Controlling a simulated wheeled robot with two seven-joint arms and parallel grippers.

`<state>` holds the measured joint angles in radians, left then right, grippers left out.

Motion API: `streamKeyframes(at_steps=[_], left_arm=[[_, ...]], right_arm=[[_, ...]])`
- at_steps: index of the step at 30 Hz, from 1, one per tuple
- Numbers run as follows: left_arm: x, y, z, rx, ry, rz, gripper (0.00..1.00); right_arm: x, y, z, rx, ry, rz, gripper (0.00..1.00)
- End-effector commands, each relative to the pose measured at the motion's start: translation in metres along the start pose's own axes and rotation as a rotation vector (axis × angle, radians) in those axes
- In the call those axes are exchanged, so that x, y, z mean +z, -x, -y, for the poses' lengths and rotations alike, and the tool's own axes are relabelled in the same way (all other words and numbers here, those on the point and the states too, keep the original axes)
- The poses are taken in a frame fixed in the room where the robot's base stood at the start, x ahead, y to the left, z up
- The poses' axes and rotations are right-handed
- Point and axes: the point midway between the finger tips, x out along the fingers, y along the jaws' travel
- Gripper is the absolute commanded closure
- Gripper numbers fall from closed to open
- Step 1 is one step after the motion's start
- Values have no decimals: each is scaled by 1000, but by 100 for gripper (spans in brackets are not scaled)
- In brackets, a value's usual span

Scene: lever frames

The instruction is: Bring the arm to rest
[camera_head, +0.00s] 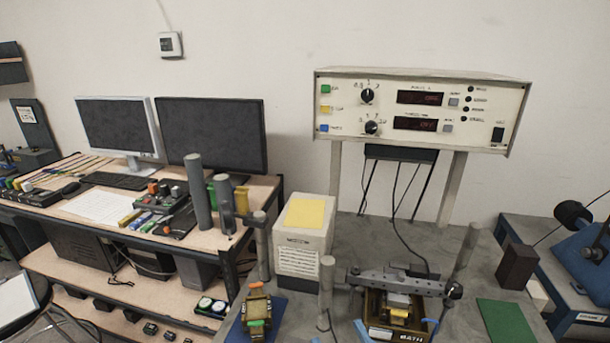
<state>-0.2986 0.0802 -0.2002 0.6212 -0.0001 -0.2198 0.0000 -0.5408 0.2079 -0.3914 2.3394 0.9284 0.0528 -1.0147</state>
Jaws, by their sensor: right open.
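My right gripper (397,328) shows only in part at the bottom edge; blue finger-like parts stand apart on either side of a brown tub labelled "BATH" (378,304). I cannot clearly separate them from the tub, and I see nothing held between them. A dark metal bar with holes (385,279) lies across above the tub, between a short grey post (326,290) and a tilted grey post (465,255). The rest of my right arm is hidden or out of frame. My left gripper is not in view.
An olive device (257,308) sits on a blue mat at front. A white box with a yellow top (304,240) stands behind. A raised instrument panel (420,110) spans the back. Grey posts (198,190) rise at left. A green mat (507,322) lies clear at right.

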Motion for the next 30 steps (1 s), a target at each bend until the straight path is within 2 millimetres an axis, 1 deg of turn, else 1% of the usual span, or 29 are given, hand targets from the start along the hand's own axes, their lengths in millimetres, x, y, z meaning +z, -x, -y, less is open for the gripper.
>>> streamKeyframes(at_steps=[1, 2, 3, 5, 6, 8, 9, 11, 12, 14, 15, 17, 18, 20, 21, 23, 24, 26, 27, 29, 30], left_arm=[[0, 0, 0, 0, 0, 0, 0], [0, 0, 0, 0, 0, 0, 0], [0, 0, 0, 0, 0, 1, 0], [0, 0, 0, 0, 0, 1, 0], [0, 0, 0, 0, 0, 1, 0], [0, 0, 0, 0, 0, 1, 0], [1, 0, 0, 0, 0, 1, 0], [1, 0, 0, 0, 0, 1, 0], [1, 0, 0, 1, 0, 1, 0], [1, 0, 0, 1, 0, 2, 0], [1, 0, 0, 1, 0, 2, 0], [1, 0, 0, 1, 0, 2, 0], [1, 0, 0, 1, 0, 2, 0], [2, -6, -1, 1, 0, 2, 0], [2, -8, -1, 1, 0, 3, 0], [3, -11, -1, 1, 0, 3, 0], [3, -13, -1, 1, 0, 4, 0], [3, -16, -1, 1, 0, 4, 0], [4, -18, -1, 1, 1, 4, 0], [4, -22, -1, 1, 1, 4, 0], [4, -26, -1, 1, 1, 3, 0]], right_arm=[[11, 1, 14, -85, 5, 65, 29], [22, 3, 23, -140, 6, 125, 29], [40, 9, 32, -203, 9, 220, 29], [70, 22, 39, -264, 8, 393, 29], [92, 35, 38, -281, 5, 518, 29], [120, 57, 30, -270, -6, 705, 29], [136, 73, 22, -243, -15, 823, 29], [155, 98, 8, -184, -33, 985, 29], [164, 114, -3, -133, -45, 1083, 29], [174, 139, -18, -47, -67, 1217, 29], [179, 156, -28, 18, -81, 1300, 29], [182, 182, -42, 126, -106, 1414, 29], [182, 199, -51, 204, -124, 1486, 29], [210, 203, -50, 206, -129, 1510, 29], [226, 205, -50, 201, -129, 1518, 29], [251, 210, -48, 195, -131, 1531, 29], [267, 214, -47, 192, -132, 1539, 29], [293, 222, -44, 186, -133, 1553, 29], [310, 228, -42, 182, -134, 1561, 29], [338, 242, -39, 176, -135, 1579, 29], [357, 254, -36, 172, -136, 1592, 29]])
